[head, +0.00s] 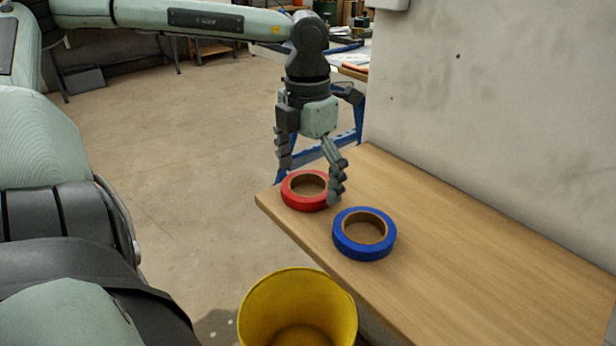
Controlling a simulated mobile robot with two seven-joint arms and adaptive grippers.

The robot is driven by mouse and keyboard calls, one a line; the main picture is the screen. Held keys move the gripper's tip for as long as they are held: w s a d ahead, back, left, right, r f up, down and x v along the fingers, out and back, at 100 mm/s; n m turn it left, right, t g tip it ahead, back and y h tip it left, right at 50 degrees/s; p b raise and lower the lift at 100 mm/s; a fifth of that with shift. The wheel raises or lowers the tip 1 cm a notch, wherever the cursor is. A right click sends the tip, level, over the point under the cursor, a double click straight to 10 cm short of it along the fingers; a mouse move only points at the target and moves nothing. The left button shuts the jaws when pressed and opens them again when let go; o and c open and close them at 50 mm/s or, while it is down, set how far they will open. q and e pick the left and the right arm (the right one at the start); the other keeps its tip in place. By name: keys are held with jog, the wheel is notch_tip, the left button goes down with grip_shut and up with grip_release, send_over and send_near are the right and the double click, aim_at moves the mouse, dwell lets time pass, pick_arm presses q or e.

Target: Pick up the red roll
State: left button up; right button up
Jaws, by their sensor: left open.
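The red roll (291,201) is a ring of red tape with a brown core. It lies flat on the wooden table (470,230), near the table's left corner. My left gripper (309,182) points down at the roll with its fingers spread apart. One finger is over the roll's right side and overlaps it in the picture; the other is to the upper left of the roll. I cannot tell whether either finger touches it. The gripper holds nothing. My right gripper is not in view.
A blue roll (349,246) lies flat close to the right of the red roll, near the table's front edge. A yellow bucket (298,284) stands below that edge. A grey wall (490,90) borders the table at the back. The table's right part is clear.

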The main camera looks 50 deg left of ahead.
pick_arm(q)
jog(key=c, duration=1.1)
notch_tip(320, 180, up, 10)
jog(key=shift+r, duration=0.1)
jog(key=shift+c, duration=0.2)
